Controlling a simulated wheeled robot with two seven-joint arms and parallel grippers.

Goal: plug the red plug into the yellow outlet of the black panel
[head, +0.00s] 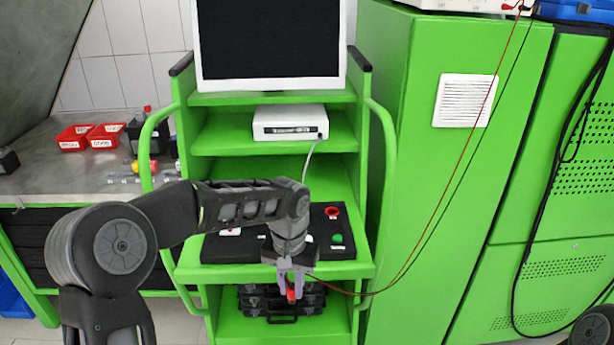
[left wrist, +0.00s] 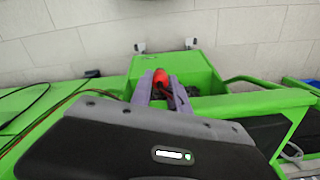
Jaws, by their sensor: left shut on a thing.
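The red plug (head: 291,294) is held between the fingertips of my left gripper (head: 290,277), which is shut on it. In the head view it hangs in front of the cart's middle shelf edge. In the left wrist view the plug (left wrist: 161,79) shows between the two grey fingers (left wrist: 161,90). The black panel (head: 215,250) lies on that shelf, behind my left gripper. A red button (head: 331,212) and a green button (head: 337,239) show on its right side. I cannot make out the yellow outlet; my arm covers part of the panel. My right gripper is not in view.
The green cart (head: 345,271) carries a monitor (head: 268,40) and a white device (head: 290,122). A black case (head: 270,302) sits below the panel. A red cable (head: 446,185) runs to the green cabinet (head: 412,130). Red bins (head: 75,139) stand on the left bench.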

